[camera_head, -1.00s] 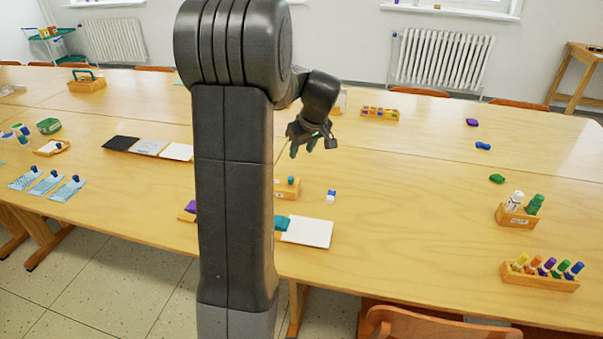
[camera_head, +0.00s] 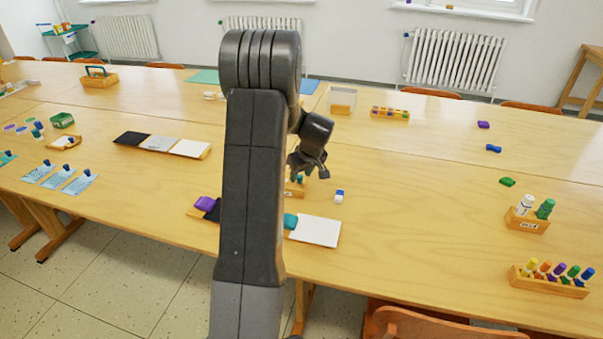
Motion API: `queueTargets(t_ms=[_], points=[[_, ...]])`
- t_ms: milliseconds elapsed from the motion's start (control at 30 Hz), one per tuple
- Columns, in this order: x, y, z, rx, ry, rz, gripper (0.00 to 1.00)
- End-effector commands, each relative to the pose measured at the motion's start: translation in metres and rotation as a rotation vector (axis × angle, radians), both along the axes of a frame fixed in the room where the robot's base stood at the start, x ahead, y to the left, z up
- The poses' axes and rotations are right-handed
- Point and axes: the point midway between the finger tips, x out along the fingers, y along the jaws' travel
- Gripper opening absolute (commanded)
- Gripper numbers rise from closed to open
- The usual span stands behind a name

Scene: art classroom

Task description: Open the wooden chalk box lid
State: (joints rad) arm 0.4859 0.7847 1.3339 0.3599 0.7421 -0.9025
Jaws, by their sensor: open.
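A small wooden box (camera_head: 294,190), most likely the chalk box, sits on the table just right of my arm column, partly hidden by my arm and gripper. A bit of blue shows at its top, right by the fingers; the lid itself cannot be made out. My gripper (camera_head: 309,174) is open, pointing down above and slightly right of the box. I cannot tell whether the fingers touch anything.
A small blue-and-white block (camera_head: 339,196) lies right of the box. A white panel (camera_head: 316,231) lies in front. Wooden marker holders (camera_head: 548,284) stand at the right. The table between is clear.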

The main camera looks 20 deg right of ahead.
Motion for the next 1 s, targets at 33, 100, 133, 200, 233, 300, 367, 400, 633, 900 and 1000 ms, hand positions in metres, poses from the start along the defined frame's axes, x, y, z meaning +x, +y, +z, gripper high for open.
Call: queueTargets(t_ms=[33, 100, 133, 200, 233, 300, 367, 400, 633, 900, 1000], points=[[0.0, 0.0, 0.0, 0.0, 0.0, 0.0, 0.41], [0.0, 0.0, 0.0, 0.0, 0.0, 0.0, 0.41], [0.0, 0.0, 0.0, 0.0, 0.0, 0.0, 0.41], [0.0, 0.0, 0.0, 0.0, 0.0, 0.0, 0.31], [0.0, 0.0, 0.0, 0.0, 0.0, 0.0, 0.25], [0.0, 0.0, 0.0, 0.0, 0.0, 0.0, 0.11], [0.0, 0.0, 0.0, 0.0, 0.0, 0.0, 0.0], [0.0, 0.0, 0.0, 0.0, 0.0, 0.0, 0.0], [0.004, 0.006, 0.0, -0.001, 0.0, 0.003, 0.0], [0.043, 0.063, 0.0, -0.002, -0.001, 0.008, 0.0], [0.058, 0.085, 0.0, -0.002, 0.0, 0.007, 0.0]])
